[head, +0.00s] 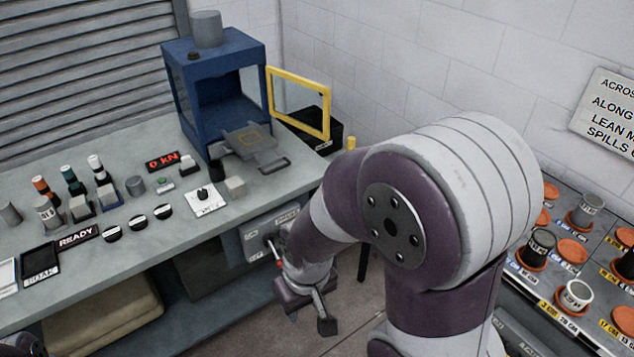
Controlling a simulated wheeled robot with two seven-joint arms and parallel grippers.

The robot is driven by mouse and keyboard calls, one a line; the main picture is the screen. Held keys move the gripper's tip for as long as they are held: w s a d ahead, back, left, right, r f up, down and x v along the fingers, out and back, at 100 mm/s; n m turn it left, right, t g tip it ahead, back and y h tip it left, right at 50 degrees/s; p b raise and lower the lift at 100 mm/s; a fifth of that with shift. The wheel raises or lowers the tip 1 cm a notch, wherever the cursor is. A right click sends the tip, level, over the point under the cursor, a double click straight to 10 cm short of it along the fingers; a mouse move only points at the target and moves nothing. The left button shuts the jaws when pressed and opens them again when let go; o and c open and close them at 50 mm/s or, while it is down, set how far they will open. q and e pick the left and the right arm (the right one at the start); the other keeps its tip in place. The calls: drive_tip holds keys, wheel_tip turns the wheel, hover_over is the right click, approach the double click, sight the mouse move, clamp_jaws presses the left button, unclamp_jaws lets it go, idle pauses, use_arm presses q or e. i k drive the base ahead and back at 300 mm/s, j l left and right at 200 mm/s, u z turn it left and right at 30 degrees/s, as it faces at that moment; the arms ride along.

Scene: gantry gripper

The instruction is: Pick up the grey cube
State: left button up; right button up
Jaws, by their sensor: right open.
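A small light grey cube (236,187) sits on the bench top, right beside a white plate with a black knob (205,199). My left gripper is not in view.
A blue cabinet (214,100) with an open yellow-framed door (299,103) and a grey tray stands behind the cube. Several bottles and black-and-white discs are at left. Orange discs and cups fill the right-hand rack.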

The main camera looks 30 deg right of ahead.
sight(235, 188)
drive_tip(key=z, duration=0.5)
drive_tip(key=i+j, duration=0.2)
drive_tip(key=i, duration=0.2)
drive_tip(key=i+j+z, duration=0.1)
drive_tip(key=i+j, duration=0.15)
drive_tip(key=i, duration=0.15)
drive_tip(key=i+j, duration=0.2)
drive_tip(key=i, duration=0.2)
drive_tip(key=i+z, duration=0.1)
drive_tip(key=z, duration=1.4)
